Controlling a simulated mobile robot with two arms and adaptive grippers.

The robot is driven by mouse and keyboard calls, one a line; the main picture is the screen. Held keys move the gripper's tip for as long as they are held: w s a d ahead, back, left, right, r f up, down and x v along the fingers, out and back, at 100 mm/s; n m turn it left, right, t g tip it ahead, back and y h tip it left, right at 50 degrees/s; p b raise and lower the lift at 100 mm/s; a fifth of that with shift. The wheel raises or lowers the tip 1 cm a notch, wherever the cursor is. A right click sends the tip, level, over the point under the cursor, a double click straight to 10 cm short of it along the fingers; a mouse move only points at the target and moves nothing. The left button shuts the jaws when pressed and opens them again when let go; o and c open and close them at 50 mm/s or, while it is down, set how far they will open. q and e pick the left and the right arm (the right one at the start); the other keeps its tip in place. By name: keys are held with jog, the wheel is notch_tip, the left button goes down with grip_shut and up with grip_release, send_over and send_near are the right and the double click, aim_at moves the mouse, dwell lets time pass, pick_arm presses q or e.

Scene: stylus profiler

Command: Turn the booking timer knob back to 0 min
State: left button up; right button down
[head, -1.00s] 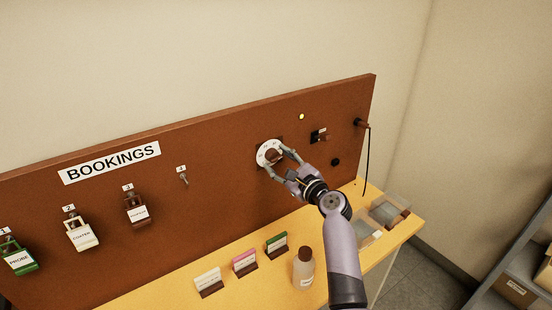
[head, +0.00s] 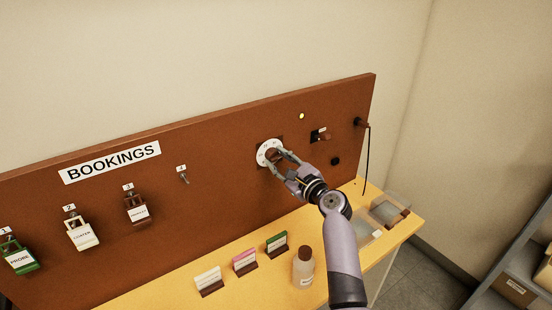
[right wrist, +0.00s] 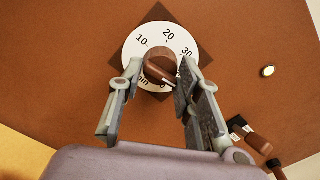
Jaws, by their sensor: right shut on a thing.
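The timer dial is a white disc (head: 262,150) on the brown board, marked 10, 20, 30 and "min" in the right wrist view (right wrist: 133,50). Its brown knob (right wrist: 160,64) sits at the disc's centre. The knob's white pointer line points to the lower right, near a partly covered 0 at the bottom. My right gripper (head: 277,160) is at the dial, its fingers (right wrist: 158,78) on either side of the knob and shut on it. The right finger hides part of the scale. My left gripper is not in view.
A small round lamp (head: 302,116) and a dark switch (head: 318,136) are right of the dial. A plug with a cable (head: 367,150) hangs farther right. A brown-capped bottle (head: 303,268), several cards and a clear tray (head: 367,234) stand on the yellow shelf below.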

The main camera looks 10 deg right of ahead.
jog(key=n, duration=1.6)
jog(key=shift+d, duration=0.1)
jog(key=n, duration=0.3)
jog(key=shift+n, duration=0.4)
jog(key=n, duration=1)
jog(key=shift+n, duration=0.3)
jog(key=n, duration=1.2)
jog(key=shift+f+n, duration=0.1)
jog(key=shift+n, duration=0.3)
jog(key=c, duration=1.2)
grip_release()
